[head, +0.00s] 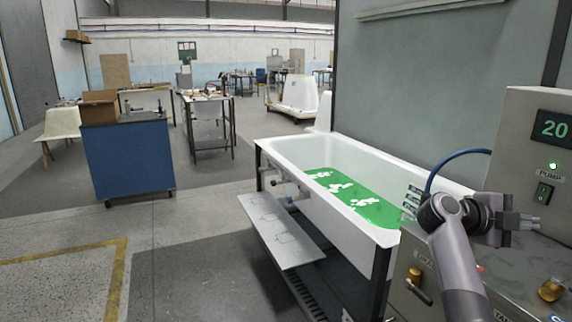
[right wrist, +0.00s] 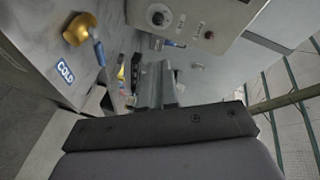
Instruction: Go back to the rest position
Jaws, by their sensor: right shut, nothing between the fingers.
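My right gripper (head: 522,222) is at the right of the head view, above the grey metal counter and in front of the pump control box (head: 535,150). Its jaws are shut with nothing between them. In the right wrist view its fingers (right wrist: 155,85) show close together, pointing toward the box and valve hardware. My right arm rises from the bottom right and covers part of the counter. My left gripper is not in view.
A white bathtub (head: 300,150) holding green liquid (head: 350,195) with white patches stands left of the counter (head: 430,262). A metal shelf (head: 280,232) sticks out on its near side. A blue cabinet (head: 128,160) stands farther left. Floor at the left front is clear.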

